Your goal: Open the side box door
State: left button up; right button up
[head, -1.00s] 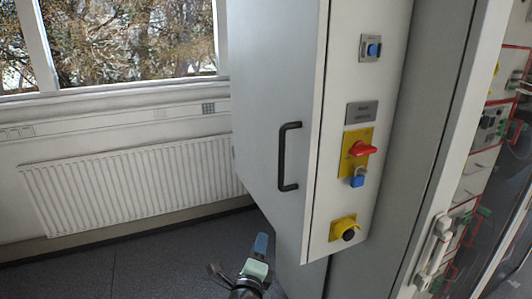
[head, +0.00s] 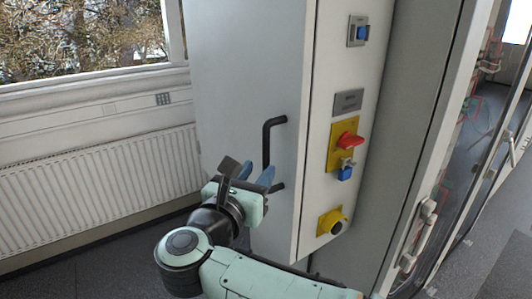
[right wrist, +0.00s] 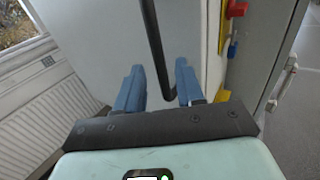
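The side box door (head: 238,75) is the pale grey face left of the control strip, and it looks closed. Its black bar handle (head: 267,140) runs upright near the door's right edge. My right gripper (head: 249,174) is open at the lower part of the handle and hides some of it. In the right wrist view, the door (right wrist: 105,40) fills the background. The handle (right wrist: 154,50) comes down between the two blue fingers of my right gripper (right wrist: 160,85), with gaps visible on both sides. My left gripper is not in view.
The control strip carries a red rotary switch (head: 347,141), a blue padlock (head: 345,172) and a black knob on a yellow plate (head: 332,222). A radiator (head: 95,190) stands under the window at left. Cabinet doors with a white handle (head: 415,238) are at right.

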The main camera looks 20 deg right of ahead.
aim_at(265, 162)
jog(key=p+x, duration=0.1)
jog(key=x, duration=0.3)
jog(key=shift+w+d+r, duration=0.15)
jog(key=shift+w, duration=0.15)
jog(key=shift+w+d, duration=0.3)
jog(key=shift+w, duration=0.25)
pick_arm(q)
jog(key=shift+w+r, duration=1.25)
pick_arm(e)
jog(key=shift+s, duration=0.1)
grip_shut()
